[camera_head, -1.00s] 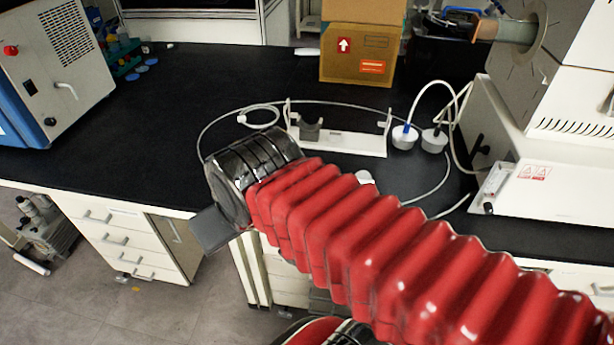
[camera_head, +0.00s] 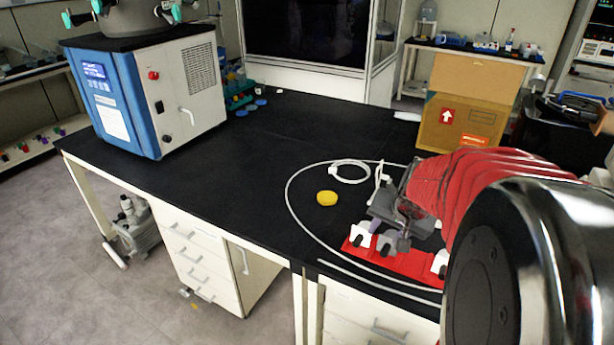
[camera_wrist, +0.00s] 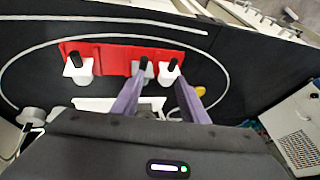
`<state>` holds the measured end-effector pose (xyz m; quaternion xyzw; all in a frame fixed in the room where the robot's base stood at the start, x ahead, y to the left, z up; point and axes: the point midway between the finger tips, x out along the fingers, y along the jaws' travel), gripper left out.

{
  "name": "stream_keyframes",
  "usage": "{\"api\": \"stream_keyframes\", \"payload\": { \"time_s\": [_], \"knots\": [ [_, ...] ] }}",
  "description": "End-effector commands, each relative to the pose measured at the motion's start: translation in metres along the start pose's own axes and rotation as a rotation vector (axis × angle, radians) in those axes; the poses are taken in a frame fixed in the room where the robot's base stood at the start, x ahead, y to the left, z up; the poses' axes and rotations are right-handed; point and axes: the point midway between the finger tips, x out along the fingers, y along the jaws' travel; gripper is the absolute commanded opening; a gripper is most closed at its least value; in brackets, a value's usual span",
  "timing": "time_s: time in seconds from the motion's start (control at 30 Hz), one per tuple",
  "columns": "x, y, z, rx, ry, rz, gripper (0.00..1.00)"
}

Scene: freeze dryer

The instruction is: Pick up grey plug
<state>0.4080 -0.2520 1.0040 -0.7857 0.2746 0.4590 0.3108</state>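The grey plug (camera_wrist: 149,72) sits at the red rack (camera_wrist: 113,57), beside a white plug (camera_wrist: 168,74) on its right in the wrist view. Another white plug (camera_wrist: 78,72) is at the rack's left. My gripper (camera_wrist: 161,71) is open, its two purple fingers spread near the grey plug and the right white plug. The left finger overlaps part of the grey plug; I cannot tell if they touch. In the head view, my gripper (camera_head: 388,229) is low over the red rack (camera_head: 408,264), close to the grey plug (camera_head: 386,243) and a white plug (camera_head: 360,236).
A yellow object (camera_head: 327,198) lies on the black bench (camera_head: 240,180). A white cable (camera_head: 287,199) loops around the rack. A cardboard box (camera_head: 462,120) stands behind my arm and a blue-and-white machine (camera_head: 150,95) at the left. The bench's left middle is clear.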

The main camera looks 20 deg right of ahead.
Motion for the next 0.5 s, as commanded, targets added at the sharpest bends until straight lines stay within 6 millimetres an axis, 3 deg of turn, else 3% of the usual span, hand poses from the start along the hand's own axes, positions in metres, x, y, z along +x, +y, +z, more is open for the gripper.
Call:
{"api": "stream_keyframes", "payload": {
  "time_s": [0.1,0.2,0.5],
  "knots": [
    [0.016,0.027,-0.015,0.082,0.008,0.02,0.4],
    [0.022,0.038,-0.022,0.114,0.014,0.027,0.4],
    [0.023,0.04,-0.024,0.122,0.017,0.028,0.4]
  ]
}}
